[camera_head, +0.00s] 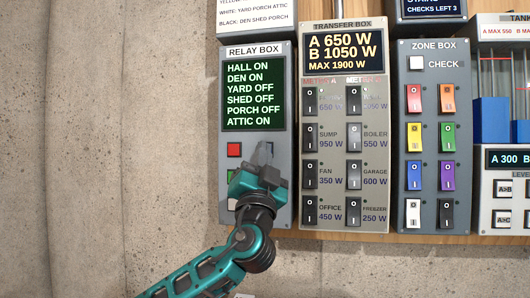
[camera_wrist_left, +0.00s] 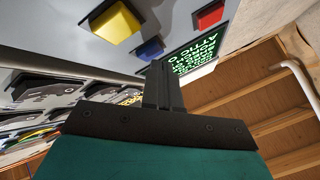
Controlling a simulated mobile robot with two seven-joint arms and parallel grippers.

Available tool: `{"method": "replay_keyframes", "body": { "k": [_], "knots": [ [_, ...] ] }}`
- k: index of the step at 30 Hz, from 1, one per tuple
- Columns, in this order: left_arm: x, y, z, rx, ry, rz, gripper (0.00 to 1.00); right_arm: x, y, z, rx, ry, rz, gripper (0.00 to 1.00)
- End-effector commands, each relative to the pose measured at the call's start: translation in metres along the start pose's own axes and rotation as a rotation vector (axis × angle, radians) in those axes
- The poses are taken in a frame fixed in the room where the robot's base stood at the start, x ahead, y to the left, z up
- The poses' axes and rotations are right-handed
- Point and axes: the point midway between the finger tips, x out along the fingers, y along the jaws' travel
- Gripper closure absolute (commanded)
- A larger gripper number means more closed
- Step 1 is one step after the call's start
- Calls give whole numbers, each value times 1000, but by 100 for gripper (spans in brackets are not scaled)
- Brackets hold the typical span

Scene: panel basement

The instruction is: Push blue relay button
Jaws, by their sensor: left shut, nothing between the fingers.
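The grey relay box (camera_head: 283,60) hangs on the wall with a green-text screen (camera_head: 253,95) reading hall on, den on, yard off, shed off, porch off, attic on. The blue relay button (camera_wrist_left: 150,48) shows in the left wrist view, partly covered by my fingertips; in the head view my gripper hides it. My left gripper (camera_head: 264,152) is shut and empty, its fingers (camera_wrist_left: 161,68) close in front of the blue button. I cannot tell whether they touch it. My right gripper is not in view.
A red button (camera_head: 233,149) sits left of my fingers, with a green one below it. A yellow button (camera_wrist_left: 116,21) shows in the left wrist view. The transfer box (camera_head: 384,150) and zone box (camera_head: 430,150) stand close to the right. Bare wall lies left.

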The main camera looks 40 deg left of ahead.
Motion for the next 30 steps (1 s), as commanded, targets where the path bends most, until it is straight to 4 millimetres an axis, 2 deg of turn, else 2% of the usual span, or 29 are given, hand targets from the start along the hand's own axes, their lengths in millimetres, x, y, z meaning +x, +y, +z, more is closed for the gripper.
{"method": "replay_keyframes", "body": {
  "k": [3, 16, 30],
  "knots": [
    [-6, -2, -3, -1, 0, 1, 100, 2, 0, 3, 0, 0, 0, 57],
    [-9, -6, -6, -1, 1, 0, 100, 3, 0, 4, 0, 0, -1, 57],
    [-40, -27, -28, -2, 1, 1, 100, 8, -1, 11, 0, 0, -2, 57]
  ]
}}
